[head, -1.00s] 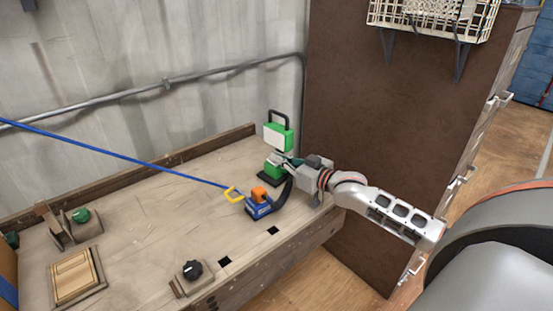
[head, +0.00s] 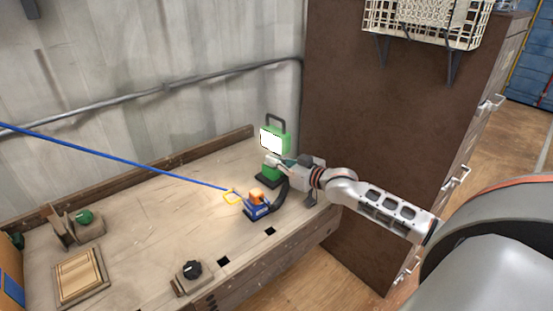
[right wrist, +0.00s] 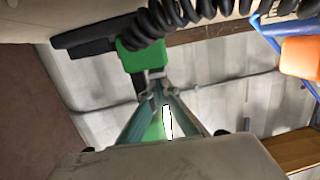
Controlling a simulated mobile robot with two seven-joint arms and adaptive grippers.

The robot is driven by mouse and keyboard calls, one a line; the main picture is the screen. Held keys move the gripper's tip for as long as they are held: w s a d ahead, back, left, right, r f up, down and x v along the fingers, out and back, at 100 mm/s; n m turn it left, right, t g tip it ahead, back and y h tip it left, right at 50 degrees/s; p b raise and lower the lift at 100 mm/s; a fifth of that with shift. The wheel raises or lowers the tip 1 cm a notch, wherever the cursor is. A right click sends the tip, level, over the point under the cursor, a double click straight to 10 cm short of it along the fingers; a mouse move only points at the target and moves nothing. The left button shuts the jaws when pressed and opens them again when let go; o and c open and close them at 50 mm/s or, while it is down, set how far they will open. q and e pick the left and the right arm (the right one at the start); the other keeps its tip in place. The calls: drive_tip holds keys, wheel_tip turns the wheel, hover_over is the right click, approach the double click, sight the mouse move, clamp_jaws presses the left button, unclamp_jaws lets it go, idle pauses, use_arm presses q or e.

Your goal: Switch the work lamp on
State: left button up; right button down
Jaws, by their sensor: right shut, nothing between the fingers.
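The green work lamp (head: 278,143) stands upright at the back right of the workbench, with a black handle on top and a black base. Its front panel (head: 270,139) is bright white and looks lit. My right gripper (head: 271,160) is shut and empty, its fingertips at the lamp's front just below the panel. In the right wrist view the closed fingertips (right wrist: 156,78) are close to the lamp's green body (right wrist: 143,57); I cannot tell whether they touch it. My left gripper is not in view.
A blue and orange tool (head: 256,209) with a black coiled hose and a yellow loop lies in front of the lamp. A blue line (head: 115,157) crosses above the bench. A black knob (head: 191,269) sits at the front. A brown cabinet (head: 400,120) stands on the right.

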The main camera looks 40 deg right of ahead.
drive_tip(key=shift+s+d, duration=0.1)
drive_tip(key=shift+s, duration=0.15)
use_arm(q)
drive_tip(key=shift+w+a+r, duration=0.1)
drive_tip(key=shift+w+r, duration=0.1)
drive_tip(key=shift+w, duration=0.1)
use_arm(e)
drive_tip(key=v, duration=1.1)
drive_tip(key=shift+s+r, duration=0.25)
